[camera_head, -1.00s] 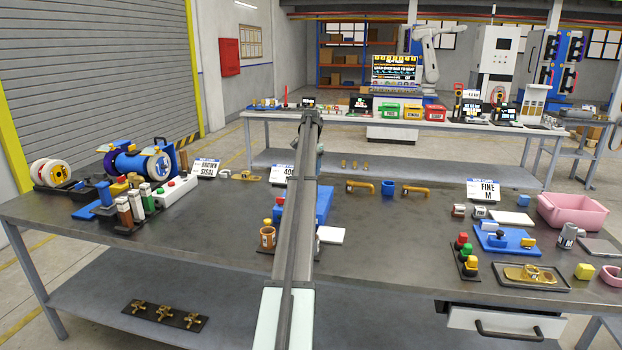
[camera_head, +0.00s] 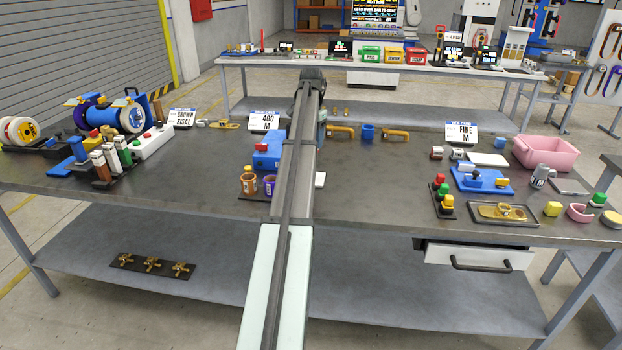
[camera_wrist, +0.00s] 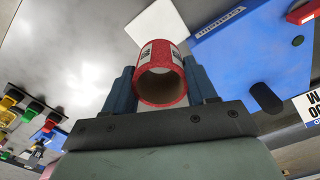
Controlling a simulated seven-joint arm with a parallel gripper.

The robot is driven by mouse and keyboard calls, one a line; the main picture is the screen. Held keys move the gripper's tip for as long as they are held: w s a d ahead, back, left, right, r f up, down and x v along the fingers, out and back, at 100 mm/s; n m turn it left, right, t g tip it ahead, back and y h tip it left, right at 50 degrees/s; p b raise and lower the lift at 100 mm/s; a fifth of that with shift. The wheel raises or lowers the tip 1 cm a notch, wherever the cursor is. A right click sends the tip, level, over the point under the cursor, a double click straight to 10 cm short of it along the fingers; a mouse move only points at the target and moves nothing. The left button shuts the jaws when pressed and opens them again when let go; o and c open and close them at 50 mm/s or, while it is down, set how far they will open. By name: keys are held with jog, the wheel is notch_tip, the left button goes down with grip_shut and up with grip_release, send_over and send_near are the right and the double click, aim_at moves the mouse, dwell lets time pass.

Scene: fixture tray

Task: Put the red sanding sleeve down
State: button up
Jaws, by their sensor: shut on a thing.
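The red sanding sleeve (camera_wrist: 172,62) is a short red tube with a pale printed label and a brown inside. In the wrist view my gripper (camera_wrist: 161,80) is shut on it, with a dark blue finger on each side. Its open end faces the camera. A grey bench top lies beyond it; I cannot tell the height of the sleeve above it. In the head view my arm hides the gripper and sleeve.
A blue block (camera_wrist: 252,50) and a white square pad (camera_wrist: 156,24) lie near the sleeve. On the bench (camera_head: 372,204) stand a cup holder with an orange cup (camera_head: 249,184), a "400 M" sign (camera_head: 264,121), a "FINE M" sign (camera_head: 461,133) and a pink bin (camera_head: 545,153). Bare bench lies right of my arm.

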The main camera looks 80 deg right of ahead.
jog(key=shift+a+f, duration=0.15)
jog(key=shift+f, duration=2.4)
jog(key=shift+a+f, duration=0.15)
jog(key=shift+f, duration=2.4)
jog(key=shift+f, duration=0.1)
jog(key=o, duration=1)
notch_tip(320, 180, up, 12)
jog(key=shift+r, duration=0.15)
